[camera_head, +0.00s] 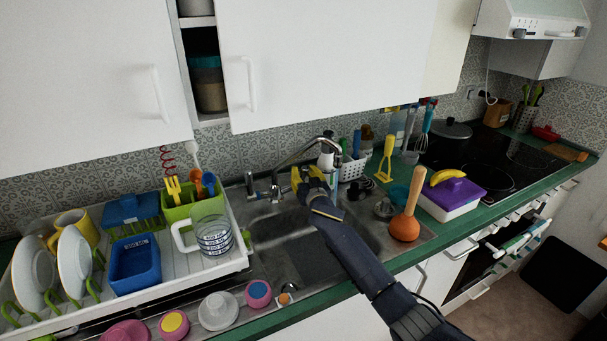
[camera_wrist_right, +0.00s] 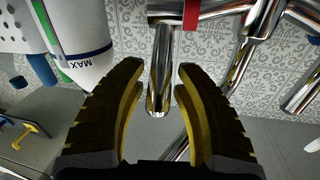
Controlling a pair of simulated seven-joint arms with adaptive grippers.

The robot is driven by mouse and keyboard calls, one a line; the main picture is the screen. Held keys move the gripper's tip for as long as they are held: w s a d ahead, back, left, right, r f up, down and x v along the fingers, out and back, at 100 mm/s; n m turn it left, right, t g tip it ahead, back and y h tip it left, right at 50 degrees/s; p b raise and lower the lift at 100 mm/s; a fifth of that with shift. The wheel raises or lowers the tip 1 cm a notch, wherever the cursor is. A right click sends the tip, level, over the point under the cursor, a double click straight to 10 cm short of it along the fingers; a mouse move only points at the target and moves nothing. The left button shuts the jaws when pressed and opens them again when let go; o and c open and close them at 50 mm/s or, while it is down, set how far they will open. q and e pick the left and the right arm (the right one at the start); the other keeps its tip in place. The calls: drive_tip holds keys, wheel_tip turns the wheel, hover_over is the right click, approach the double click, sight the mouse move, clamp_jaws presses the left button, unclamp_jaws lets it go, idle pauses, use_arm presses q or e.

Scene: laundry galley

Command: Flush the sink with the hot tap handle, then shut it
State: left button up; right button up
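The chrome tap (camera_head: 296,155) stands at the back of the steel sink (camera_head: 280,228), its spout arching up and to the right. One chrome handle (camera_head: 251,186) shows at its left; any handle on its right is hidden behind my right gripper. My right gripper (camera_head: 310,178) is at the right side of the tap, over the back of the sink. In the right wrist view my right gripper (camera_wrist_right: 160,82) is open, with a chrome lever (camera_wrist_right: 160,65) between its yellow fingers, apparently not gripped. A red mark (camera_wrist_right: 191,15) sits beside the lever on the tap. No running water is visible. My left gripper is not in view.
A dish rack (camera_head: 205,262) with plates and a glass jug (camera_head: 212,232) stands left. A white bottle (camera_wrist_right: 80,45) is close to my right gripper. A plunger (camera_head: 406,222) stands right of the sink, near a lidded box (camera_head: 447,205). Cabinets (camera_head: 330,65) hang above.

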clamp_jaws()
drive_tip(key=shift+r, duration=0.1)
drive_tip(key=shift+w+r+g+h, duration=0.3)
drive_tip(key=shift+w+g, duration=0.15)
drive_tip(key=shift+g, duration=0.15)
drive_tip(key=shift+w+a+g, duration=0.25)
drive_tip(key=shift+w+g, duration=0.1)
drive_tip(key=shift+g, duration=0.35)
drive_tip(key=shift+o, duration=2.1)
unclamp_jaws()
drive_tip(key=shift+f, duration=0.1)
drive_tip(key=v, duration=1.2)
